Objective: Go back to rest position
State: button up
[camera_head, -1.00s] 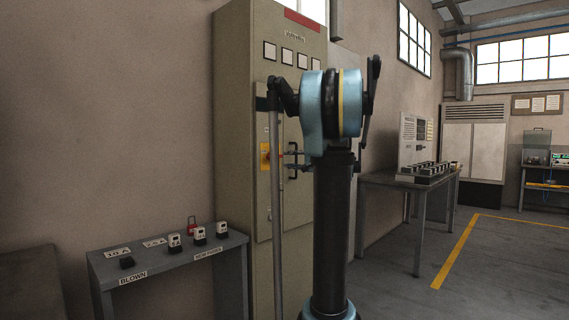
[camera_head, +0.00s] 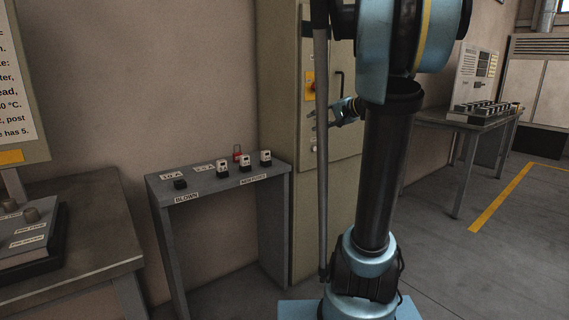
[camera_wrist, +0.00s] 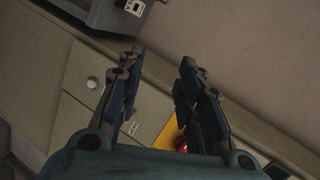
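My gripper (camera_head: 334,115) shows left of my arm's column in the head view, in front of the grey-beige cabinet (camera_head: 281,100). In the wrist view my gripper (camera_wrist: 158,66) has its two dark fingers spread apart with nothing between them. The cabinet door (camera_wrist: 60,120) lies behind the fingers, with a yellow plate (camera_wrist: 166,138) and a red knob (camera_wrist: 182,145) partly hidden by the right finger. In the head view the orange-yellow switch (camera_head: 310,86) is on the cabinet front, close to the gripper. My arm hides part of the cabinet.
A small grey table (camera_head: 165,186) with several fuse blocks and a red padlock (camera_head: 237,152) stands left of the cabinet. A workbench (camera_head: 95,210) stands at the front left. Another table (camera_head: 440,122) with a panel is at the right. The floor (camera_head: 450,270) at the right is clear.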

jog(key=s+a+f+n+g+h, duration=0.2)
jog(key=s+f, duration=0.5)
jog(key=s, duration=0.2)
jog(key=s+a+f+n+g+h, duration=0.2)
jog(key=s+f, duration=0.6)
jog(key=s+d+f+n+g+h, duration=0.1)
jog(key=s+d+f+h, duration=0.2)
jog(key=s+f, duration=0.4)
jog(key=s+d+f+n+g+h, duration=0.1)
jog(key=s+d+f+g+h, duration=0.1)
jog(key=s+d+f, duration=0.3)
jog(key=s+f, duration=0.2)
jog(key=s, duration=0.2)
jog(key=shift+d+n+h, duration=0.25)
jog(key=shift+n+h, duration=0.15)
jog(key=shift+s, duration=0.1)
jog(key=shift+w+f, duration=0.25)
jog(key=shift+w, duration=0.2)
jog(key=shift+a, duration=0.1)
